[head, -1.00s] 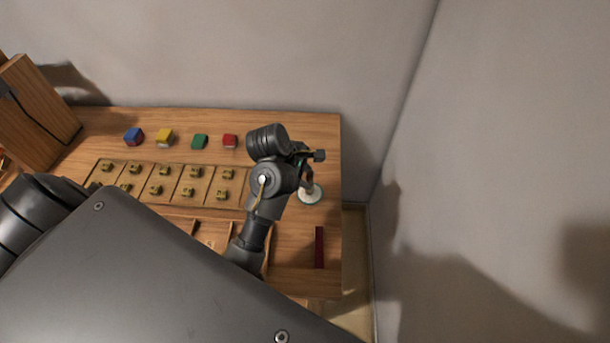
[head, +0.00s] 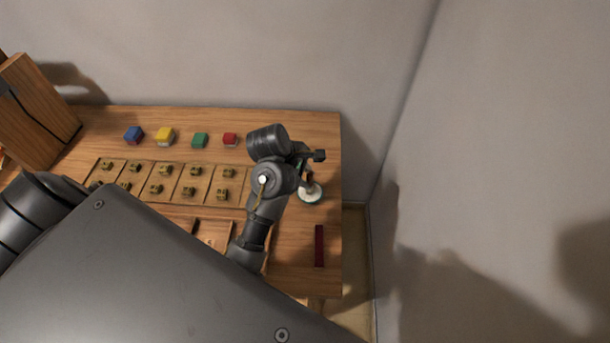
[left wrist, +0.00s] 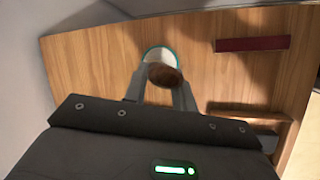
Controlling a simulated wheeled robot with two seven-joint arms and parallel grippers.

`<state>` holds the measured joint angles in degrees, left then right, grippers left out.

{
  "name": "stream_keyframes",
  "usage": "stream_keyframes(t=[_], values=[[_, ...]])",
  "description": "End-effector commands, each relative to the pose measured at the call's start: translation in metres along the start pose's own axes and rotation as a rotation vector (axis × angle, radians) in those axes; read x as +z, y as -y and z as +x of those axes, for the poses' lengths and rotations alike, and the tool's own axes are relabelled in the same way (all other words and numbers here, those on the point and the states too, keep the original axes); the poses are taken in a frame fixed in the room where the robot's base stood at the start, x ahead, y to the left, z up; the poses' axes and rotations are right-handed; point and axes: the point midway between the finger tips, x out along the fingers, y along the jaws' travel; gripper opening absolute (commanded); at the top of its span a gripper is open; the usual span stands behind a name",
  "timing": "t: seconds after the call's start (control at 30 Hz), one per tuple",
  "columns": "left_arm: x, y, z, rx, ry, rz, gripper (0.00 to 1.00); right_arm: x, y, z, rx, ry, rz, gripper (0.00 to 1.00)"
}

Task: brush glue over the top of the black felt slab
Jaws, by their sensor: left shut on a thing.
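My left gripper (head: 308,178) is at the right end of the wooden table, at a round dish of white glue (head: 312,193) with a teal rim. In the left wrist view the fingers (left wrist: 162,88) are shut on a brown, round-ended brush handle (left wrist: 165,75). The handle covers part of the glue dish (left wrist: 155,54), and the bristles are hidden, so I cannot tell whether they touch the glue. I cannot make out a black felt slab in either view. My right gripper is not in view.
A dark red bar (head: 319,246) lies at the table's right edge and also shows in the left wrist view (left wrist: 252,44). A compartmented wooden tray (head: 205,208) holds small brass-coloured pieces.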

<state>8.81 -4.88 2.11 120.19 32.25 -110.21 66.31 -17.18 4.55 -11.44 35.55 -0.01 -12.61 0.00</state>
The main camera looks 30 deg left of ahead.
Motion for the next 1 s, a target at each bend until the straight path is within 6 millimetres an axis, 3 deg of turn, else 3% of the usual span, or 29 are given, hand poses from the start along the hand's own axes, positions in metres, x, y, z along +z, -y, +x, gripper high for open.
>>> stream_keyframes(t=[1.0], values=[[-0.0005,0.0012,0.0012,-0.003,0.0,-0.002,0.04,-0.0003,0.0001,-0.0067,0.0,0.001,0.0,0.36]])
